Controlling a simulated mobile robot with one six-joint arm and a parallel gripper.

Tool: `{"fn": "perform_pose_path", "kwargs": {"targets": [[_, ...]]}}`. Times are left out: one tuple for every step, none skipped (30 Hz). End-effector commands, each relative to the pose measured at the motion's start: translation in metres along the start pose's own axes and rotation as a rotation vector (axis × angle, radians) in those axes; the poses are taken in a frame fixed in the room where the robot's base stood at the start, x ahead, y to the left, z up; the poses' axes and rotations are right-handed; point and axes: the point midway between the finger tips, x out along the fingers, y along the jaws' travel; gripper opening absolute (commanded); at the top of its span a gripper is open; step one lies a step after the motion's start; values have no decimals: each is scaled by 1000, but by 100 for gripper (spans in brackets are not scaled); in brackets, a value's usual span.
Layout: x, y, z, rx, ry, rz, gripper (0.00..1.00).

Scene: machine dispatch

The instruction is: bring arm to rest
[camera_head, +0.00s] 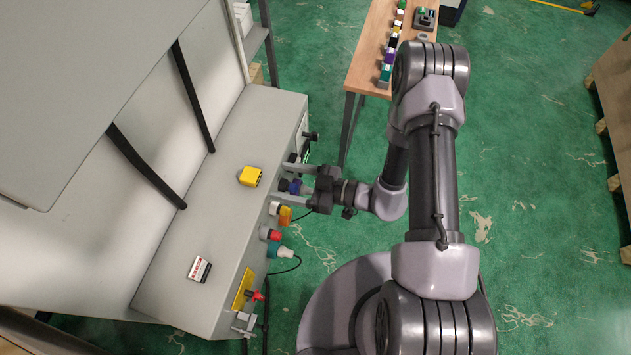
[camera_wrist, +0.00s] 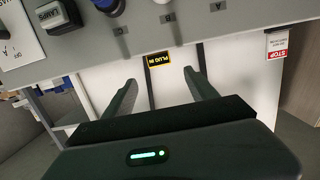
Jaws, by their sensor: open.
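My gripper (camera_head: 290,184) is at the front face of the grey machine console (camera_head: 222,190), level with a blue-purple plug (camera_head: 294,187). In the wrist view my gripper (camera_wrist: 160,80) has its two fingers wide apart with nothing held between them. A yellow PLUG IN label (camera_wrist: 158,59) shows beyond the gap. My arm bends down from the right side of the head view and reaches left to the console. Whether the fingers touch the console or the plug cannot be told.
Orange (camera_head: 285,215), red (camera_head: 271,234) and teal-white (camera_head: 281,251) fittings stick out along the console front, with black cables hanging. A wooden table (camera_head: 362,72) with small coloured items stands behind. Green floor (camera_head: 530,150) is open at right.

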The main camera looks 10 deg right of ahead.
Motion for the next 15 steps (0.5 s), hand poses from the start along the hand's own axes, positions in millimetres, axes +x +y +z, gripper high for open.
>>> {"fn": "perform_pose_path", "kwargs": {"targets": [[-17, 2, -3, 2, -1, 9, 67], [-26, 2, -3, 2, 0, 8, 67], [-38, 2, -2, 1, 0, 8, 67], [-45, 2, -2, 1, 0, 7, 67], [-52, 2, -2, 0, 0, 6, 67], [-60, 2, -2, 0, 0, 6, 67], [-66, 1, -2, 0, 0, 4, 67], [-70, 1, -1, 0, 0, 4, 67], [-75, 1, -1, 0, 0, 2, 67], [-77, 1, -1, 0, 0, 2, 67], [-79, 1, 0, 0, 0, 2, 67], [-81, 0, 0, 0, 0, 1, 67], [-82, 0, 0, -1, 0, 0, 67], [-82, 0, 0, -1, 0, -1, 67], [-82, 0, 0, -6, -1, -3, 67]]}}
